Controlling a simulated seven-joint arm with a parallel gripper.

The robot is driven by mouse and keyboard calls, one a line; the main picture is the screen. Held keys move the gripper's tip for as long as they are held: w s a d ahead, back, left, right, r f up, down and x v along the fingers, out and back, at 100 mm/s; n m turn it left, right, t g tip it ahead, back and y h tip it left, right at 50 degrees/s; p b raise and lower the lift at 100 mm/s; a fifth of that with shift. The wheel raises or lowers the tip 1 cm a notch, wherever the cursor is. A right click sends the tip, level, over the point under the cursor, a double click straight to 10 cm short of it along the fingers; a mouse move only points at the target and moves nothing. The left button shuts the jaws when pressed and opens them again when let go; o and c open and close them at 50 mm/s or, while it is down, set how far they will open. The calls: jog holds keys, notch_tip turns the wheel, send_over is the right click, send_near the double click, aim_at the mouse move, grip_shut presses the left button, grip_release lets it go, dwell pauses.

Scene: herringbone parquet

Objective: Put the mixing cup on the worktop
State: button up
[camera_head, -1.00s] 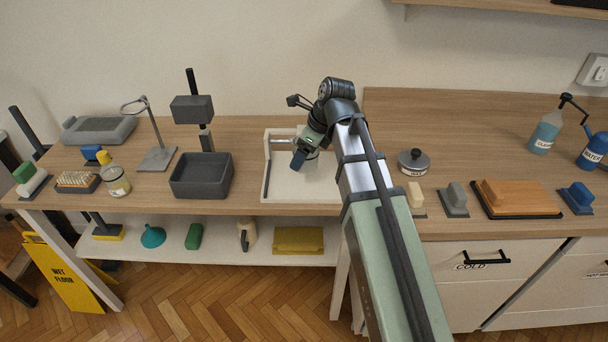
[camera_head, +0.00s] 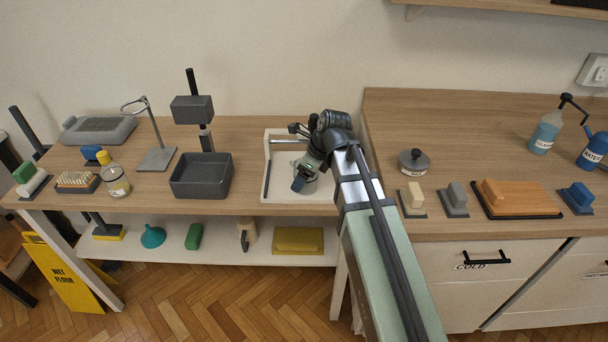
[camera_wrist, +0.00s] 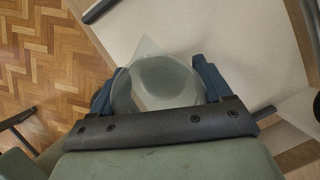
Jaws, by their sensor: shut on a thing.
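The mixing cup (camera_wrist: 165,82) is a clear, see-through cup with a round rim and a pointed spout. It sits between the two blue-dark fingers of my gripper (camera_wrist: 156,90) in the wrist view, and the gripper is shut on it. In the head view my gripper (camera_head: 301,182) is over the front part of a white tray-like station on the left bench. The cup shows there only as a small greyish patch, partly hidden by the gripper. Whether its base touches the surface cannot be told. The wooden worktop (camera_head: 395,115) is to the right.
The white station (camera_head: 272,195) has a raised rim. A dark grey bin (camera_head: 200,190) stands to its left. On the worktop are a lidded grey pot (camera_head: 413,162), several blocks on dark pads and blue bottles (camera_head: 546,132). The worktop's back left is clear.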

jog(key=o, duration=1.1)
jog(key=shift+f, duration=0.1)
jog(key=v, duration=1.2)
jog(key=shift+s, duration=0.1)
